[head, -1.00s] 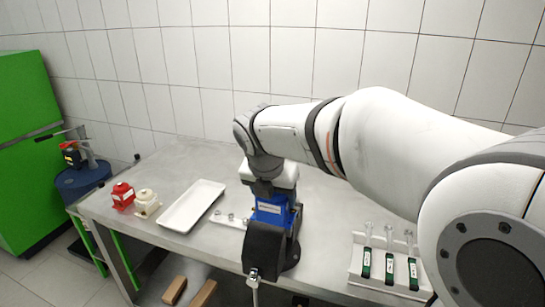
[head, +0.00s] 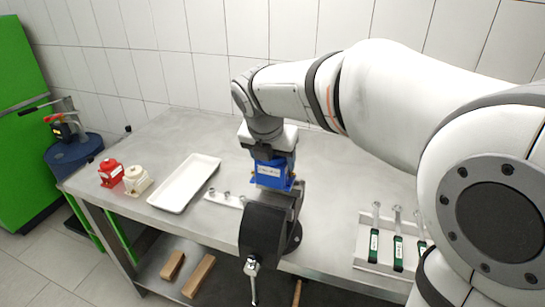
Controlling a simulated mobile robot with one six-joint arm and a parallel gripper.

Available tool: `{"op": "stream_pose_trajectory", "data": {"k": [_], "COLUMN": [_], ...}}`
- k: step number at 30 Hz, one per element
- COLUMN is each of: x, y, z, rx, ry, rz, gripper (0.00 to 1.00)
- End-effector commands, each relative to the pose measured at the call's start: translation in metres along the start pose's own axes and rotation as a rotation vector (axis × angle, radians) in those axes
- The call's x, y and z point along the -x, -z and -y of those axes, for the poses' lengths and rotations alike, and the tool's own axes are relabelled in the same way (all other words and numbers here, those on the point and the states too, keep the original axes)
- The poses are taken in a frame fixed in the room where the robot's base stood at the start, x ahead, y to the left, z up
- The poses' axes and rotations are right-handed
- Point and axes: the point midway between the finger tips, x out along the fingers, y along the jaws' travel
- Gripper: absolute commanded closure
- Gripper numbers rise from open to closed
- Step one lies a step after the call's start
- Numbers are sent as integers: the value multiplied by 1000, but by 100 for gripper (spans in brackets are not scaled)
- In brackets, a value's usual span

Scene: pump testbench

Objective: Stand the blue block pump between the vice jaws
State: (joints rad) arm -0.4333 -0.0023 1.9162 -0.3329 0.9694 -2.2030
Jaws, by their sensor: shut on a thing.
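The blue block pump (head: 271,174) has a white label and is upright below my gripper (head: 268,152). My gripper is shut on its top; the fingertips are largely hidden by the wrist and the pump. The dark bench vice (head: 264,232) is at the table's front edge, its handle hanging down in front. The pump's base shows just above and behind the vice's near jaw in the picture. I cannot tell whether it touches the vice, and the gap between the jaws is not clearly seen.
A white tray (head: 186,182) lies left of the vice, with a small white holder (head: 225,199) between. A red pump (head: 110,172) and a cream pump (head: 137,179) stand farther left. The table behind the vice is clear.

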Motion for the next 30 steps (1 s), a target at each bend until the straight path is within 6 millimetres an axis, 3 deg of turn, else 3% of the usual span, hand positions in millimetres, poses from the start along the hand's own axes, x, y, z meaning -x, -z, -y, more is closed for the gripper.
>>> {"op": "stream_pose_trajectory", "data": {"k": [30], "x": [-66], "y": [28], "z": [-1], "rx": [3], "ry": [-2], "rz": [2], "gripper": [81]}}
